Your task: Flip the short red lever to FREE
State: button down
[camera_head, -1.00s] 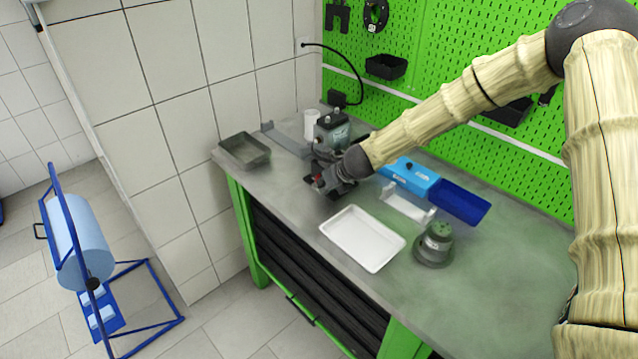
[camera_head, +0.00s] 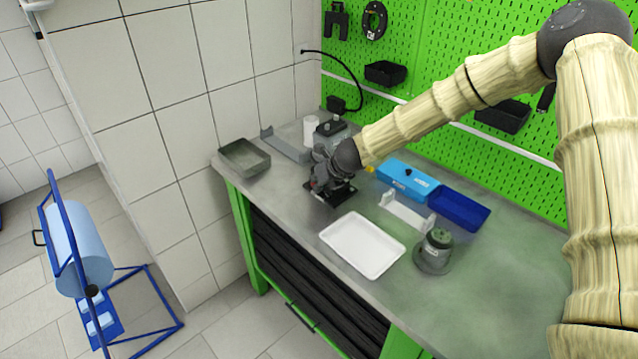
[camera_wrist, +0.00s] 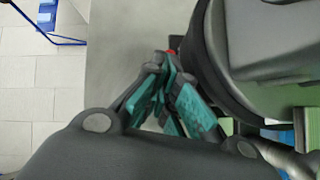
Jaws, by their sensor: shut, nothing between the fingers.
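The grey pump unit (camera_head: 331,128) stands on the bench near the wall corner, partly hidden behind my wrist. It also fills the upper right of the wrist view (camera_wrist: 270,50). A dark base plate (camera_head: 343,194) lies below my gripper. A small red spot, likely the short red lever (camera_wrist: 172,51), shows just beyond my fingertips in the wrist view; the rest is hidden. My gripper (camera_wrist: 163,62) is shut and empty, with its fingertips close beside the red part. I cannot tell whether they touch. In the head view my gripper (camera_head: 319,184) points down at the plate.
A white tray (camera_head: 362,245) lies in front of the plate. A grey metal tray (camera_head: 244,158) is at the left bench corner. A white bracket (camera_head: 406,212), a blue box (camera_head: 408,180), a blue bin (camera_head: 459,209) and a round grey-green part (camera_head: 435,251) are to the right. The right bench is clear.

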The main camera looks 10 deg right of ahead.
dwell(0.5)
jog(key=v, duration=1.2)
jog(key=shift+w, duration=0.1)
jog(key=shift+f, duration=0.1)
